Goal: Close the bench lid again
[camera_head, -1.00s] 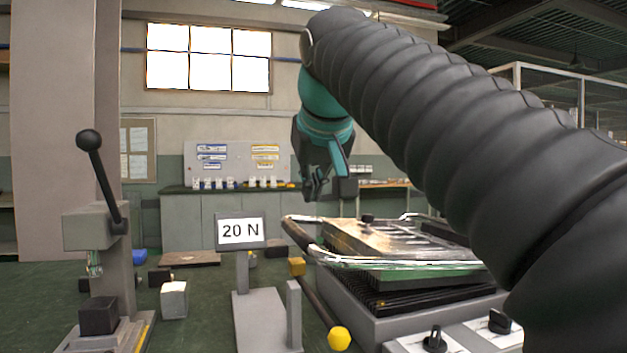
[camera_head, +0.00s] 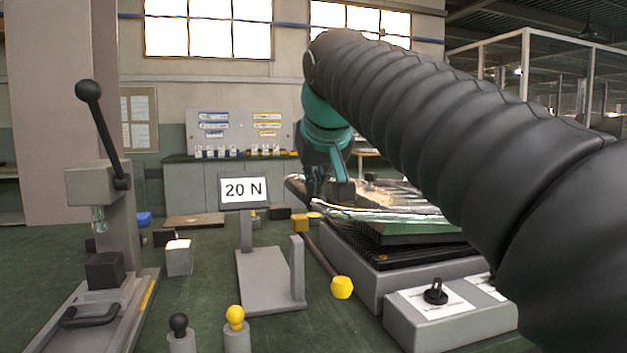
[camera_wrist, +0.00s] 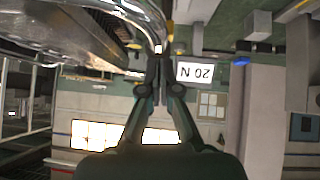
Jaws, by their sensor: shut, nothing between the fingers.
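The bench lid (camera_head: 385,212) is a glossy, clear-looking panel with a shiny metal rim, lying nearly flat above the black ribbed top of the grey bench unit (camera_head: 350,265). A green layer shows under it, and my arm covers its right part. My gripper (camera_head: 316,195) is at the lid's far left corner, fingers pointing down, shut and empty. In the wrist view my gripper (camera_wrist: 158,60) is close to the lid's curved shiny rim (camera_wrist: 100,20); I cannot tell whether they touch.
A grey stand with a "20 N" sign (camera_head: 245,190) stands left of the bench. A lever press (camera_head: 95,190) is at the left. A grey box with a black knob (camera_head: 436,292) is in front. Green table shows between them.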

